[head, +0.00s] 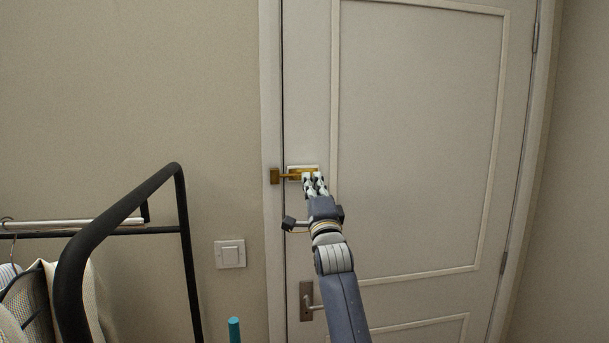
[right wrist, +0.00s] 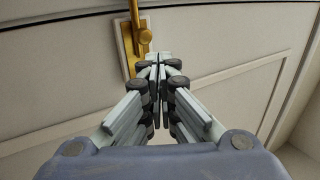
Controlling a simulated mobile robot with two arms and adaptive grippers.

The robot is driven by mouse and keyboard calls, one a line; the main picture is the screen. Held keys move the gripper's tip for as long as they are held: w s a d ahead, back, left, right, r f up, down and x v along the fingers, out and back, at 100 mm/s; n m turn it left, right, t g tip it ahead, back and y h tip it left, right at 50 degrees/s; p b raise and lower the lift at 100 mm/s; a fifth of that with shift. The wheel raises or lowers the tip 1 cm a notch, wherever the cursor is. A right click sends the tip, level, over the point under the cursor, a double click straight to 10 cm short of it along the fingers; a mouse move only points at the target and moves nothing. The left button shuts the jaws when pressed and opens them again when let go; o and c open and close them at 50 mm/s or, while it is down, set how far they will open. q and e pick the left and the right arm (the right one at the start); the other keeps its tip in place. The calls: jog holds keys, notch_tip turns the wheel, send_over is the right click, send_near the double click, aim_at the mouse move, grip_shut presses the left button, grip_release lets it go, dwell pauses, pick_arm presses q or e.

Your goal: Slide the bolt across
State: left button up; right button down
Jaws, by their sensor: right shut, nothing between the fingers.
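A brass bolt (head: 293,176) is mounted on a pale plate near the left edge of the white door. Its rod runs left and appears to meet the brass keeper (head: 275,176) on the door frame. My right gripper (head: 313,177) is shut and empty, with its fingertips at the right part of the bolt, hiding some of it. In the right wrist view, the bolt (right wrist: 136,42) with its knob lies just left of and beyond the closed fingertips (right wrist: 157,60). Whether they touch the bolt, I cannot tell. My left gripper is out of view.
A door handle (head: 307,300) sits below the bolt, beside my right forearm. A light switch (head: 230,254) is on the wall left of the door. A black clothes rack (head: 185,240) with hanging garments stands at lower left. A teal-tipped object (head: 234,328) shows at the bottom.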

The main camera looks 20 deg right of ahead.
jog(key=shift+s+a+f+p, duration=0.15)
jog(key=shift+s+p, duration=0.15)
jog(key=shift+s, duration=0.95)
jog(key=shift+s+a+r+p, duration=0.15)
jog(key=shift+s+p, duration=0.15)
jog(key=shift+s, duration=0.9)
jog(key=shift+f, duration=0.15)
